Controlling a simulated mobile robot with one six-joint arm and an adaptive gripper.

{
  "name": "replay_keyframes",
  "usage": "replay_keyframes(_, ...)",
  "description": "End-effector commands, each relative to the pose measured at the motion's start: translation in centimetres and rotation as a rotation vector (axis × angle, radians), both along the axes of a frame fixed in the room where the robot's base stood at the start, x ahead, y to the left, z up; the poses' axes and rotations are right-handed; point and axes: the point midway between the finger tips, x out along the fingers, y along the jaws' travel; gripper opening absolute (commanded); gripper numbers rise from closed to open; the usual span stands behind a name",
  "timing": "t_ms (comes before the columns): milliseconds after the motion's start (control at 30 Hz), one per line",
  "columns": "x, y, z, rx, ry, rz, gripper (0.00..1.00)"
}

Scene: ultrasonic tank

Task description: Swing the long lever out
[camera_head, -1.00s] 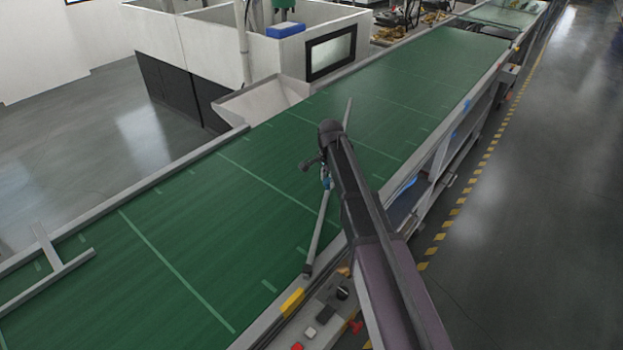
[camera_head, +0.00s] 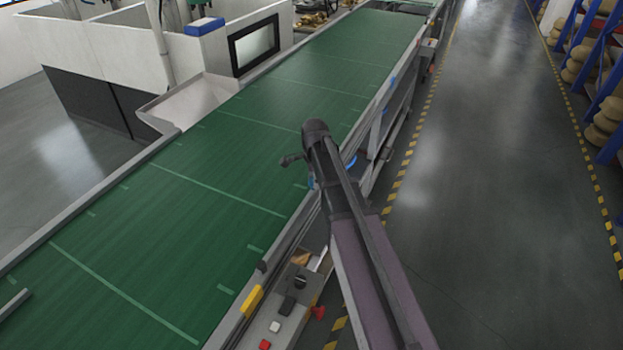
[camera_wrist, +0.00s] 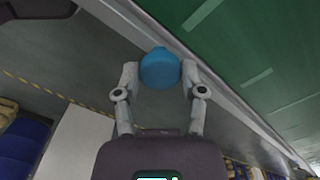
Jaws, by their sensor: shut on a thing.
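The long lever (camera_head: 290,232) is a thin grey bar. In the head view it appears to lie along the near rail of the green belt, with its dark pivot end (camera_head: 262,267) beside the yellow block. Its far part is hidden behind my arm. A round blue knob (camera_wrist: 160,69) sits between my fingers in the wrist view. In the head view only a small bit of blue (camera_head: 310,183) shows beside my arm. My gripper (camera_wrist: 160,75) is shut on this knob, one finger on each side, over the belt's near edge.
The green belt (camera_head: 180,225) is clear on its near stretch. A control panel with buttons (camera_head: 285,310) stands at the near rail. A white walled enclosure with a screen (camera_head: 254,46) stands beyond the belt. Open floor (camera_head: 470,200) lies to the right, with shelves beyond.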

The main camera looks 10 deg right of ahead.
Motion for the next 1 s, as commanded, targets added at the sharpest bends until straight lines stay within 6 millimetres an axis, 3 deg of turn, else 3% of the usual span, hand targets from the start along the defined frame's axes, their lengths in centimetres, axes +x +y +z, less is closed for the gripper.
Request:
replay_keyframes(200,-0.71,-0.58,-0.11,-0.014,0.013,-0.006,0.00)
replay_keyframes(233,-0.72,-0.60,-0.11,-0.014,0.013,-0.006,0.62)
replay_keyframes(300,-0.71,-0.57,-0.11,-0.013,0.013,-0.005,0.83)
replay_keyframes(333,-0.69,-0.55,-0.11,-0.013,0.013,-0.005,0.87)
replay_keyframes(1000,-0.32,-0.33,0.42,-0.009,0.007,-0.002,0.87)
